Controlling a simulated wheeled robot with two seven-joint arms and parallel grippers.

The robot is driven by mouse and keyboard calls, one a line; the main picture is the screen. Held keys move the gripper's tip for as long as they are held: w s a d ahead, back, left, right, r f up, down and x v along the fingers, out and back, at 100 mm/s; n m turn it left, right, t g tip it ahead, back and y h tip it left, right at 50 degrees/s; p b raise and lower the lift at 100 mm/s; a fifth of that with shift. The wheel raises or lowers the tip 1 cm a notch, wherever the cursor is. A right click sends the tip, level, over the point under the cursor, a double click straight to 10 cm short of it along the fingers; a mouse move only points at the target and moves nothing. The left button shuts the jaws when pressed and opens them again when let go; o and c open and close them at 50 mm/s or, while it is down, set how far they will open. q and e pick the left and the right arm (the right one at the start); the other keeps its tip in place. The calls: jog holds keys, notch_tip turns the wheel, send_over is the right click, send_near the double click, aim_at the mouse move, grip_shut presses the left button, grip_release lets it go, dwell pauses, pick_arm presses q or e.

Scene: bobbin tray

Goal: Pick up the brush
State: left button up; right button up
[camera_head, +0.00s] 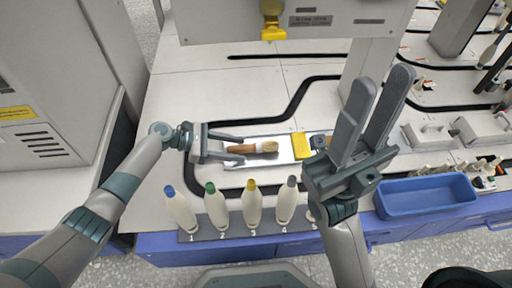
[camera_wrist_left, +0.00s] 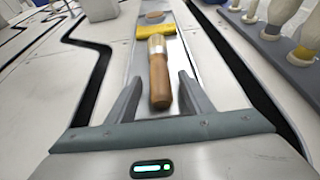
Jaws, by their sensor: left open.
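The brush (camera_head: 243,148) has a brown wooden handle and pale bristles. It lies on a light tray (camera_head: 286,153), handle toward my left gripper. My left gripper (camera_head: 239,149) is open, its fingers pointing right, with the handle's end near the gap between the fingertips. In the left wrist view, the brush (camera_wrist_left: 160,80) lies lengthwise ahead, the handle end between the two fingertips with space on both sides; contact is not visible. My right gripper (camera_head: 381,84) is raised over the right side of the table, fingers apart, with nothing visible between them.
A yellow block (camera_head: 301,146) sits just beyond the bristles. Several bobbins with coloured tips, such as the green-tipped one (camera_head: 217,207), stand in a row at the front. A blue bin (camera_head: 428,210) is at right. A machine housing (camera_head: 270,22) overhangs the back.

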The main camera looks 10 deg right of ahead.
pick_arm(q)
jog(key=shift+c, duration=0.9)
jog(key=c, duration=0.9)
jog(key=shift+c, duration=0.3)
jog(key=shift+r, duration=0.1)
